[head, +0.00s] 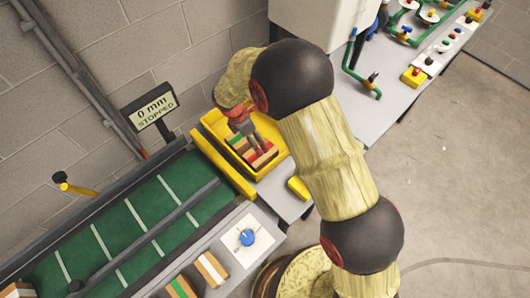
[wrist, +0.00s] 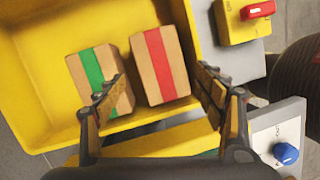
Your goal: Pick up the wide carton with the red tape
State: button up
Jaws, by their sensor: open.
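A tan carton with a red tape stripe (wrist: 160,65) is in the yellow bin (wrist: 40,115), at its right side in the wrist view. A tan carton with a green stripe (wrist: 90,67) sits just left of it. In the head view the bin (head: 213,119) stands beyond the conveyor end, with cartons inside partly hidden by my gripper (head: 247,130). My gripper (wrist: 160,88) is open and empty above the cartons. Its left finger overlaps the green-striped carton in the wrist view; its right finger is right of the red-striped carton, near the bin wall.
The green conveyor (head: 130,225) ends beside the bin; its display (head: 153,112) reads 0 mm, stopped. A blue knob (head: 247,237) is on a white panel, also in the wrist view (wrist: 286,153).

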aim_at(256, 164)
jog(key=shift+a+n, duration=0.1)
jog(key=shift+n, duration=0.8)
jog(key=shift+s+a+b+x, duration=0.15)
jog(key=shift+b+x, duration=0.4)
jog(key=shift+x, duration=1.4)
jog(key=shift+s+a+b+x, duration=0.1)
jog(key=shift+b+x, duration=0.45)
jog(key=shift+x, duration=1.45)
jog(key=shift+c, duration=0.9)
jog(key=c, duration=1)
